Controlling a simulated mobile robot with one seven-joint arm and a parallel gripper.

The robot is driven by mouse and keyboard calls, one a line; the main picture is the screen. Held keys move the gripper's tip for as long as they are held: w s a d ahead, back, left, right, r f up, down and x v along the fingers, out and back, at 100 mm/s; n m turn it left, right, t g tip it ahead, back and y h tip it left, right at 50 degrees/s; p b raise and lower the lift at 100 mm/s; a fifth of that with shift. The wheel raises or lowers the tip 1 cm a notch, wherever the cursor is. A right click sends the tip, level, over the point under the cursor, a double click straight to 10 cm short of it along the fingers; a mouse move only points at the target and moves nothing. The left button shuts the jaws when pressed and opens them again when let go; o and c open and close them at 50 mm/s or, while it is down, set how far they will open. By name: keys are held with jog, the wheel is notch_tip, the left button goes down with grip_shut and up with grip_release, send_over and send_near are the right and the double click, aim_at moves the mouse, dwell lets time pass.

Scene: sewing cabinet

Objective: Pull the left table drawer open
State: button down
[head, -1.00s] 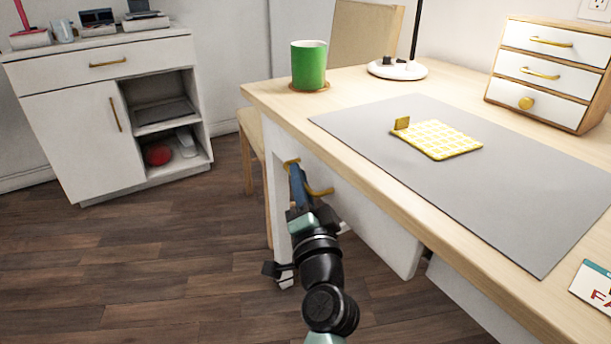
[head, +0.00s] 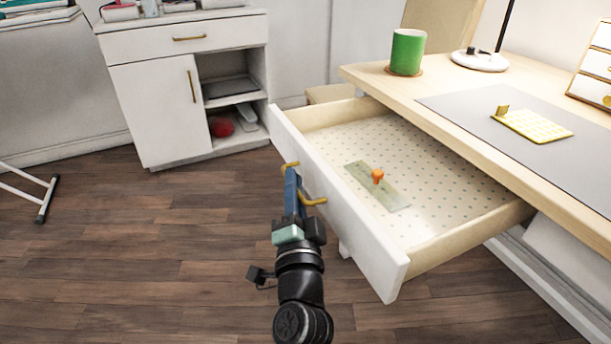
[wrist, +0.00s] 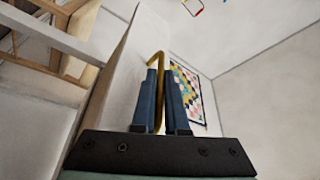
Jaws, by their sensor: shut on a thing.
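The left table drawer (head: 350,222) stands far out from the table, its white front facing my arm. Its inside shows a dotted lining. My gripper (head: 291,178) is shut on the drawer's brass handle (head: 314,202). In the wrist view, the blue fingers (wrist: 161,100) close around the handle bar (wrist: 155,60) beside the white drawer front (wrist: 128,75).
In the drawer lie a greenish ruler-like strip (head: 372,188) and a small orange object (head: 377,175). On the table (head: 360,80) are a green mug (head: 407,52) and a grey mat (head: 590,165). A white cabinet (head: 150,110) stands behind.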

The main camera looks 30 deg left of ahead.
jog(key=shift+s+a, duration=0.6)
jog(key=shift+s, duration=0.25)
jog(key=c, duration=0.9)
grip_release()
jog(key=shift+c, duration=0.2)
jog(key=b+v, duration=0.2)
jog(key=v, duration=1.1)
